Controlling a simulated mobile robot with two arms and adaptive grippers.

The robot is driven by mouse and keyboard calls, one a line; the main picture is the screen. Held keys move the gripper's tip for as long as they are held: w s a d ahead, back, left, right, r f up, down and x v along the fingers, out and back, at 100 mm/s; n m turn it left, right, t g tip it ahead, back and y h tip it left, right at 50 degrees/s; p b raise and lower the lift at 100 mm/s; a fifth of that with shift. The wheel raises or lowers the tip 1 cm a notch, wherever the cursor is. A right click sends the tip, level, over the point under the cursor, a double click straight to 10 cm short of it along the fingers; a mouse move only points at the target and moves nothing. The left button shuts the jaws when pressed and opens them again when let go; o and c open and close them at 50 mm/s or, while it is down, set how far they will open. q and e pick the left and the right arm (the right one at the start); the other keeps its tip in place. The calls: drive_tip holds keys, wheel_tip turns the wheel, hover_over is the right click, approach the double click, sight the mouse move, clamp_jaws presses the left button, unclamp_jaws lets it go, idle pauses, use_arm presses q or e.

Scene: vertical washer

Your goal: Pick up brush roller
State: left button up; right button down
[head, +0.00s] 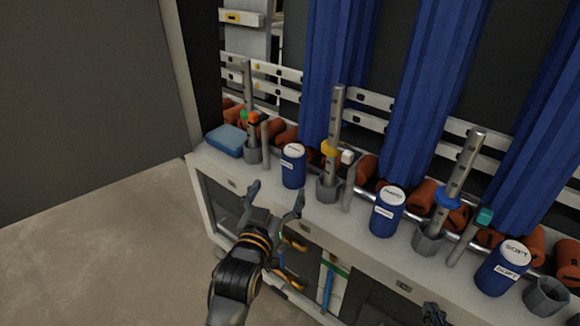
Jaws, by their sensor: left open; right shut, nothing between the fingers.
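No part is marked as the brush roller, so I cannot tell for sure which it is. Tall blue fluted columns (437,85) stand upright behind the counter. Short orange-brown rolls (423,193) lie in a row along the back of the counter. My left gripper (276,196) is open and empty at the counter's front edge, below and in front of the leftmost blue canister (293,166). It is apart from the columns and rolls. My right gripper (434,314) is shut, and only a dark part of it shows at the bottom edge.
The white counter (330,222) holds upright metal rods in grey holders, including one with a yellow ring (333,130). Labelled blue canisters (388,210) stand between them. A blue box (226,140) sits at the left end. Open floor (110,240) lies left.

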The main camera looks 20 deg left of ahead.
sight(291, 166)
use_arm(q)
drive_tip(key=w+b, duration=0.1)
drive_tip(key=w, duration=0.6)
drive_tip(key=shift+w+a+b, duration=0.2)
drive_tip(key=shift+w+b, duration=0.1)
drive_tip(key=shift+b, duration=0.05)
drive_tip(key=shift+w, duration=0.7)
drive_tip(key=w, duration=0.1)
drive_tip(key=w+b, duration=0.2)
drive_tip(key=w, duration=0.1)
drive_tip(key=shift+w+f, duration=0.1)
drive_tip(key=shift+f, duration=0.15)
drive_tip(key=shift+w, duration=0.2)
drive_tip(key=shift+r, duration=0.1)
drive_tip(key=c, duration=1.4)
use_arm(e)
wheel_tip(291, 166, up, 17)
drive_tip(key=a+t+y, duration=0.2)
drive_tip(key=t+y, duration=0.1)
drive_tip(key=t, duration=0.8)
drive_tip(key=shift+a+n+y, duration=0.25)
drive_tip(key=shift+n+y, duration=0.05)
